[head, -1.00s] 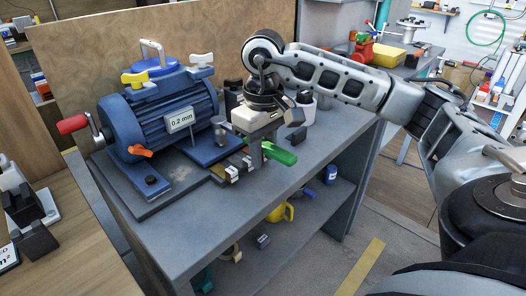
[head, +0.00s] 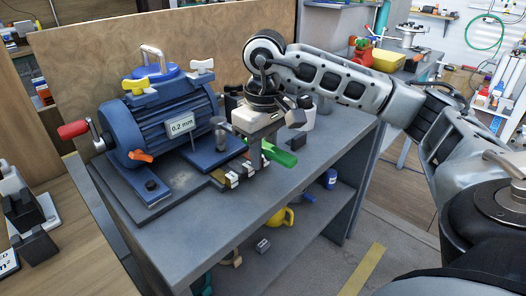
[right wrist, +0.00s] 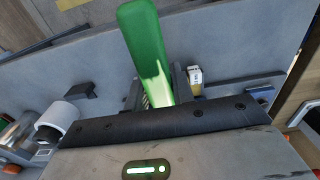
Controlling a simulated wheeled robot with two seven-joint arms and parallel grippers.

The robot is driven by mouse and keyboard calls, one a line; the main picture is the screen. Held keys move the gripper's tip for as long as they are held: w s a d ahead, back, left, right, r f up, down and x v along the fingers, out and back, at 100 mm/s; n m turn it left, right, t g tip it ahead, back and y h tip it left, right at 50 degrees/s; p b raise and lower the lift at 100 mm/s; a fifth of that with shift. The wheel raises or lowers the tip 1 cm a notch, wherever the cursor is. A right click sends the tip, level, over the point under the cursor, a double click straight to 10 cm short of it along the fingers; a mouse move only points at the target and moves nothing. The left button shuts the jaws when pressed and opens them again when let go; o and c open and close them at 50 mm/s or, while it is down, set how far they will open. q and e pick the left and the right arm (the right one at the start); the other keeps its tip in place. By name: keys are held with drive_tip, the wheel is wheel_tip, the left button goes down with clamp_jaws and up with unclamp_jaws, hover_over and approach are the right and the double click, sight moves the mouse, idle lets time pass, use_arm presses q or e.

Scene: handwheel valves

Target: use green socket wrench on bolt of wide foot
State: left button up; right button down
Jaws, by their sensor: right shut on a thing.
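The blue motor (head: 160,120) stands on a dark base plate on the grey bench. It has a "0.2 mm" label, yellow and white wing knobs on top and a red-handled crank. A dark bolt head (head: 151,185) shows on its near foot. A wider blue foot (head: 215,150) sticks out on the right, with a grey cylinder at it. My right gripper (head: 254,165) points down just right of that foot. It is shut on the green socket wrench (head: 281,156), whose green handle also shows in the right wrist view (right wrist: 145,45). The wrench's socket end is hidden.
Small metal and yellow blocks (head: 233,174) lie by the gripper. The bench top (head: 215,225) is clear in front. A wooden panel (head: 230,45) stands behind the motor. The lower shelf holds a yellow item (head: 281,218) and others.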

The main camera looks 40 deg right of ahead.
drive_tip(key=shift+r, duration=0.1)
drive_tip(key=shift+r+p, duration=1.9)
drive_tip(key=shift+r, duration=0.65)
